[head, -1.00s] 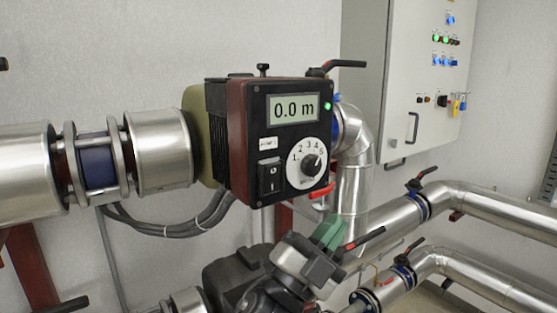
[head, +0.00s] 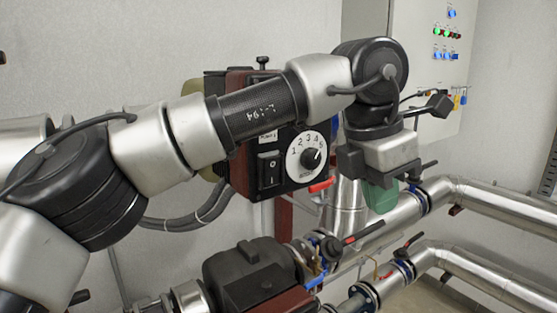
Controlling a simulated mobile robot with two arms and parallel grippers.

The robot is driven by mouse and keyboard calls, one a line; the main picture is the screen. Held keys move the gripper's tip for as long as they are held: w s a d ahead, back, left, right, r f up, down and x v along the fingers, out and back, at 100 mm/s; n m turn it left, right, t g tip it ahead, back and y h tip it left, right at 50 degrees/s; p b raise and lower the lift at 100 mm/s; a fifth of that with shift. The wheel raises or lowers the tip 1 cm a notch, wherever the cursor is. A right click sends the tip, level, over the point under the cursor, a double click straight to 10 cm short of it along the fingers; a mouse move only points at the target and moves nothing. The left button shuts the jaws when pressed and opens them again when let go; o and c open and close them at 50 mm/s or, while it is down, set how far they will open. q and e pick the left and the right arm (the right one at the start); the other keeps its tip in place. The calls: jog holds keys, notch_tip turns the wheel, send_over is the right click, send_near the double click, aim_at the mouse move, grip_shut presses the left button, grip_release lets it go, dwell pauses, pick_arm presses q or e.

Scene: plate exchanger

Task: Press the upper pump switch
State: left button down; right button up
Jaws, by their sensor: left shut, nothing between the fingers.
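The upper pump's control box (head: 240,180) is dark red with a black front, on the pipework at the middle. Its black rocker switch (head: 269,168) shows at the lower left of the front, beside the white numbered dial (head: 308,157). My left arm crosses in front of the box and hides its display. My right gripper is not in view.
A lower black pump (head: 245,275) stands below the box. Insulated silver pipes (head: 500,205) with valve handles run along the right. A grey electrical cabinet (head: 435,110) hangs on the wall at the upper right. Black cables (head: 190,215) hang left of the box.

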aim_at(278, 161)
pick_arm(q)
jog(key=a+r+n+t+y, duration=0.3)
jog(key=a+r+y, duration=0.2)
jog(key=a+r, duration=0.4)
jog(key=shift+w+r+y, duration=0.25)
jog(key=shift+r+y, duration=0.15)
jog(key=shift+r, duration=0.55)
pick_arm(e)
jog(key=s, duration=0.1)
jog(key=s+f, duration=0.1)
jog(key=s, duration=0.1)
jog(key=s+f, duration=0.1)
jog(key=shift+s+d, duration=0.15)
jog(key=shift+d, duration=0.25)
pick_arm(q)
jog(key=shift+f, duration=0.1)
jog(key=shift+w+a+f+p, duration=0.85)
jog(key=shift+w+f, duration=0.25)
jog(key=shift+f, duration=0.3)
jog(key=shift+w+a+f+p, duration=0.75)
jog(key=shift+w+f+p, duration=0.25)
jog(key=shift+f, duration=0.4)
jog(key=shift+w+a+f+p, duration=0.85)
jog(key=shift+w+f, duration=0.3)
jog(key=shift+f, duration=0.25)
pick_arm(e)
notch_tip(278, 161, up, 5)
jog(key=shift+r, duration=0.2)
